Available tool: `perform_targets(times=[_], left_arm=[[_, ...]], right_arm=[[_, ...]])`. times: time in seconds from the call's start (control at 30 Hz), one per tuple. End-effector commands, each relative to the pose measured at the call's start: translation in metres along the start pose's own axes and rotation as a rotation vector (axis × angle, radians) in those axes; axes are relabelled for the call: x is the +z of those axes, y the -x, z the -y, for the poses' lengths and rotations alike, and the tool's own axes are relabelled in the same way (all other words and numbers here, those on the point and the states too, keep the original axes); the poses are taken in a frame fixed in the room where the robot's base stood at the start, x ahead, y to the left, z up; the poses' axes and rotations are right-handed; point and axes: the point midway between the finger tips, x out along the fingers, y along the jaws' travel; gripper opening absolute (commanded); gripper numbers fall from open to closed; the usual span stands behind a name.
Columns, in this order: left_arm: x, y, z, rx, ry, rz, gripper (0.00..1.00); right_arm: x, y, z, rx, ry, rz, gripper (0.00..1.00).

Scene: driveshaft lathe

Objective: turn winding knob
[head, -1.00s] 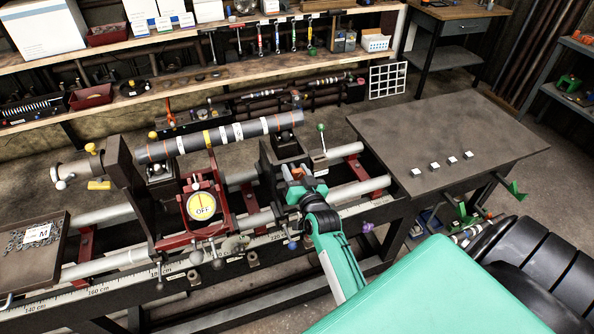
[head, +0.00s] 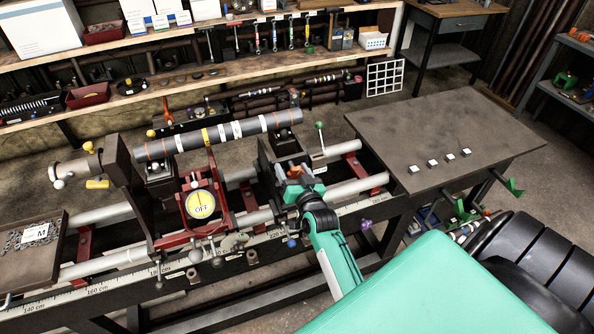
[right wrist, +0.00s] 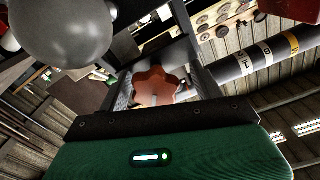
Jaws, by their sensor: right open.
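The winding knob (right wrist: 155,86) is an orange-red, star-shaped knob, seen large in the right wrist view. In the head view, a small orange patch of the knob (head: 296,171) shows just beyond my right gripper (head: 299,184), at the right-hand block of the lathe. My right gripper is open, with one finger on each side of the knob; it also shows in the right wrist view (right wrist: 163,80). I cannot tell whether the fingers touch the knob. My left gripper is not in view.
A long banded shaft (head: 222,132) rests across the lathe supports. A side table (head: 440,125) with several small blocks is at the right.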

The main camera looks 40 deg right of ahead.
Motion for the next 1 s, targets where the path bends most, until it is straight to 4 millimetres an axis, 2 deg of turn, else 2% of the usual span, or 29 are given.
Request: perform_targets(times=[0.17, 0.6, 0.8, 1.0], left_arm=[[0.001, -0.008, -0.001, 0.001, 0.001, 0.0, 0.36], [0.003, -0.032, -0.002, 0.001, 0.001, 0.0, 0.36], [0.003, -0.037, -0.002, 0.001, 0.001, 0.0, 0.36], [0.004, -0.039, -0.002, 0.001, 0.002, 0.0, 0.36]], right_arm=[[0.003, 0.021, -0.001, 0.001, 0.0, 0.002, 0.66], [0.005, 0.105, 0.002, -0.001, 0.001, 0.004, 0.66], [0.004, 0.128, 0.003, -0.002, 0.001, 0.004, 0.66], [0.002, 0.136, 0.004, -0.002, 0.0, 0.004, 0.66]])
